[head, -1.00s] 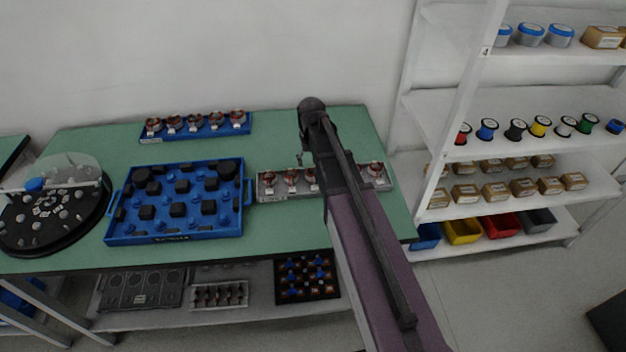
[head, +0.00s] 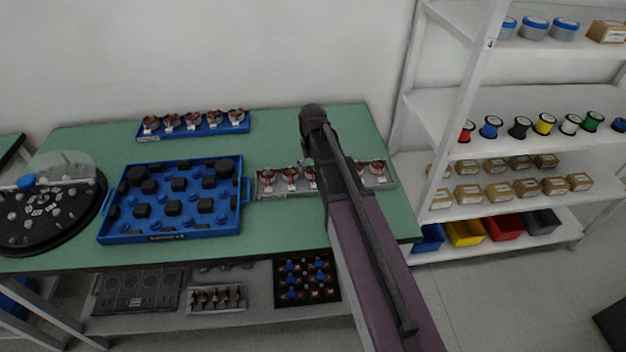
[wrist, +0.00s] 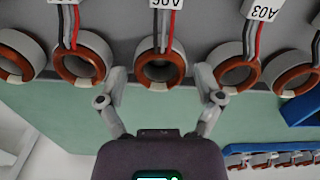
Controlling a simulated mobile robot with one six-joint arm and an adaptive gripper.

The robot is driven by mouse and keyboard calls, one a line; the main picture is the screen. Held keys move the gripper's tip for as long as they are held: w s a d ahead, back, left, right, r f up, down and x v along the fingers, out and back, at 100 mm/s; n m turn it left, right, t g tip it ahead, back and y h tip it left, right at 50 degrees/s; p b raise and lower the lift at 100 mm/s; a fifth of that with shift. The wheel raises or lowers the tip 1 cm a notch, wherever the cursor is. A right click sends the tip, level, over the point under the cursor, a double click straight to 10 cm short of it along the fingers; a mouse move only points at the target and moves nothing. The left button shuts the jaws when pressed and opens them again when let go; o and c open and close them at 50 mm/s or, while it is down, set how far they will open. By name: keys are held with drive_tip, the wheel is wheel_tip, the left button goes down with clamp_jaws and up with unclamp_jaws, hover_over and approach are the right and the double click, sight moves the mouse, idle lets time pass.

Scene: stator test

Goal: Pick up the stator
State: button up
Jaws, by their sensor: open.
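Several stators with copper-coloured rings stand in a row in a grey tray (head: 275,194) on the green table. In the wrist view the middle stator (wrist: 158,76) lies between the two fingers of my gripper (wrist: 160,84). The fingers are spread on either side of it, and contact cannot be told. Red and grey wires and a white label rise from it. Neighbouring stators (wrist: 82,66) and (wrist: 237,70) sit close outside the fingers. In the head view my arm hides the gripper and part of the row.
A large blue tray (head: 170,238) with black and blue parts is left of the grey tray. A blue tray (head: 240,128) of stators stands near the wall. A round black fixture (head: 50,235) is far left. A shelf rack (head: 425,105) stands at right.

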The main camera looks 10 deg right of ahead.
drive_tip(key=shift+f+b, duration=0.45)
drive_tip(key=shift+f, duration=0.25)
drive_tip(key=c, duration=1)
drive_tip(key=shift+r+p, duration=0.25)
drive_tip(key=shift+p, duration=0.05)
wheel_tip(320, 180, up, 4)
drive_tip(key=p, duration=0.3)
drive_tip(key=shift+f+p, duration=0.1)
drive_tip(key=shift+p, duration=0.25)
drive_tip(key=s, duration=1.6)
drive_tip(key=shift+r+p, duration=0.4)
